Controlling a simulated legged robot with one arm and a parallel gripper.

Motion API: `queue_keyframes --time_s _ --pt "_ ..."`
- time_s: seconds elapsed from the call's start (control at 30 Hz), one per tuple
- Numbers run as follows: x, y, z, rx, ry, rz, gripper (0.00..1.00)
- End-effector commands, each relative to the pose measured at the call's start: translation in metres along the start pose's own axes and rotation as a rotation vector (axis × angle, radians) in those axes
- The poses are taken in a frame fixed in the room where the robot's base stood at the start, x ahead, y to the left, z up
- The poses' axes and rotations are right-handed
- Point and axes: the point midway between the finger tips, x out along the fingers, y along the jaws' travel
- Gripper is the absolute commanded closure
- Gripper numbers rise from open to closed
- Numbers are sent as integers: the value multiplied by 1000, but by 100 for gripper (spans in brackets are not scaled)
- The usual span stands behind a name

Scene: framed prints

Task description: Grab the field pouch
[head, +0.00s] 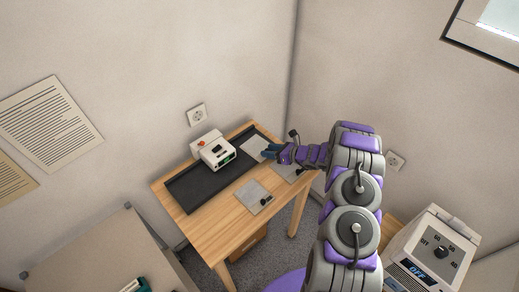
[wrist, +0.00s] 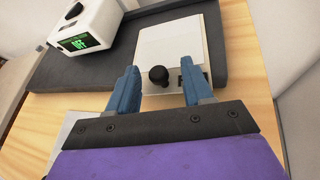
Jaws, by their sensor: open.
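I cannot pick out a field pouch for certain in either view. A dark green and white item (head: 135,286) sits on the cabinet at the bottom left of the head view, cut off by the frame edge; I cannot tell what it is. My gripper (head: 268,153) is over the back right of the wooden table. In the wrist view my gripper (wrist: 160,66) has its two blue fingers apart, with nothing held. A black knob (wrist: 158,75) on a pale plate (wrist: 170,42) shows between the fingers.
The wooden table (head: 222,236) carries a dark mat (head: 195,190), a white device with a green display (head: 213,152) and a grey plate (head: 254,196). A white box with a dial (head: 432,250) stands at right. The cabinet (head: 95,250) is at left.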

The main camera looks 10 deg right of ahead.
Motion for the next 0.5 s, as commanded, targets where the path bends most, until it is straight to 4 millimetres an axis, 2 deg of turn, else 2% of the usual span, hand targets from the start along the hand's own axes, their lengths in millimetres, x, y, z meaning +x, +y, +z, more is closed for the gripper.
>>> queue_keyframes --time_s 0.07,0.5 --pt "0 0 0 1 0 0 51" --pt "0 0 0 0 0 1 93"
